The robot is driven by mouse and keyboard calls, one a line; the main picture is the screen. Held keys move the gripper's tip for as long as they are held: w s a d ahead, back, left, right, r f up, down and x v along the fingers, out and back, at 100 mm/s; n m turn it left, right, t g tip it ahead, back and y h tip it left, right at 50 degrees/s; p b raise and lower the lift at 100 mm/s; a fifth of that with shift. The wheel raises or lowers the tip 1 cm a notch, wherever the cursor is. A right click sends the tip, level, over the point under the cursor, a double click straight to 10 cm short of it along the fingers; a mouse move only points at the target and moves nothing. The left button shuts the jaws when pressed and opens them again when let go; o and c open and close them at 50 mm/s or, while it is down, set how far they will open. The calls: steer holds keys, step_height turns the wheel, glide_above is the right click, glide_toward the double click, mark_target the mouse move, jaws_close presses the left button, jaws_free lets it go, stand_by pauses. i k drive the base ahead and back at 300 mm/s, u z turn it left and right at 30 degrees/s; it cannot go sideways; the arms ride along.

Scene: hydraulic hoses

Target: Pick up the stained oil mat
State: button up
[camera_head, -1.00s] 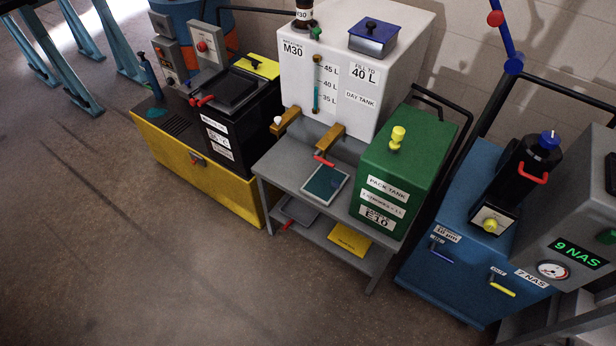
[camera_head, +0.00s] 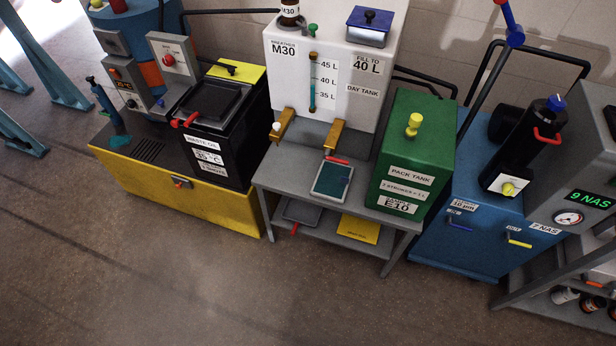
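A flat dark teal pad (camera_head: 325,188) with a pale border lies on the top of the grey bench, below the taps of the white day tank. A darker patch shows on its right part, so it looks like the stained oil mat; I cannot be sure from here. A flat yellow sheet (camera_head: 358,229) with small unreadable print lies on the bench's lower shelf. My gripper is not in view.
The grey bench (camera_head: 284,182) carries the green pack tank (camera_head: 414,140) to the pad's right. The white day tank (camera_head: 290,75) stands behind. A dark tray (camera_head: 300,212) is on the lower shelf. The black waste oil bin (camera_head: 228,145) and blue cart (camera_head: 470,235) flank the bench. The front floor is clear.

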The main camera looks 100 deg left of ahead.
mark_target(332, 180)
steer(key=k, duration=1.5)
steer(key=u, duration=1.35)
steer(key=i, duration=0.1)
steer(key=u, duration=1.3)
